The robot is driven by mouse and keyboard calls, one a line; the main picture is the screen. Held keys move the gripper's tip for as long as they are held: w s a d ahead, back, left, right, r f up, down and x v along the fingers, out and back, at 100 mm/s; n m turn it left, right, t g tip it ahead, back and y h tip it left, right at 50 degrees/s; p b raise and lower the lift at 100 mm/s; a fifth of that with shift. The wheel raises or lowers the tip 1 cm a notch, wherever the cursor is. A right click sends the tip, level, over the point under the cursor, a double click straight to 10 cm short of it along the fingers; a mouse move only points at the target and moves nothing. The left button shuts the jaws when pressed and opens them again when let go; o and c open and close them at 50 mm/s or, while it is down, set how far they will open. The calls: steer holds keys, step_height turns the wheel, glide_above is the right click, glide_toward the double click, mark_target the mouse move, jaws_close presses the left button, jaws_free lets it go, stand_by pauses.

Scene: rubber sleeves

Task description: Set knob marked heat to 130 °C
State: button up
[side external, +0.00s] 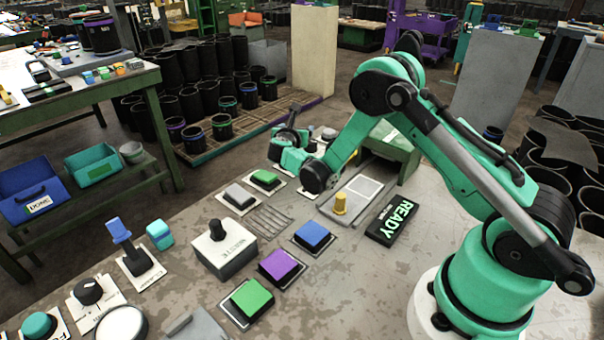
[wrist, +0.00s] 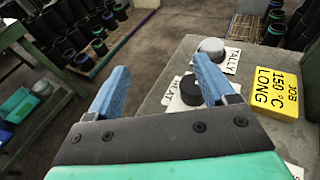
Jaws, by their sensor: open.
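The black round knob marked HEAT (wrist: 190,91) sits on a white plate on the table in the wrist view. My right finger covers part of it, and its pointer and scale cannot be made out. My gripper (wrist: 160,68) has two blue fingers spread wide with nothing between them. The knob shows beside the right finger, not centred between the fingers. In the side view my gripper (side external: 289,138) is at the far end of the table, and the heat knob cannot be clearly made out there.
A grey knob marked TALLY (wrist: 212,47) stands just beyond the heat knob. A yellow sign (wrist: 277,92) reads "JOB 150 °C LONG".

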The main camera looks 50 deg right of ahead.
steer(key=s+f+g, duration=0.1)
steer(key=s+a+f+m+g, duration=0.1)
steer(key=s, duration=0.1)
steer(key=shift+s+f, duration=0.1)
steer(key=shift+f, duration=0.05)
steer(key=shift+s+d+f+g, duration=0.1)
steer(key=shift+d+f+g, duration=0.15)
steer(key=shift+d+g, duration=0.05)
steer(key=x, duration=0.5)
jaws_close()
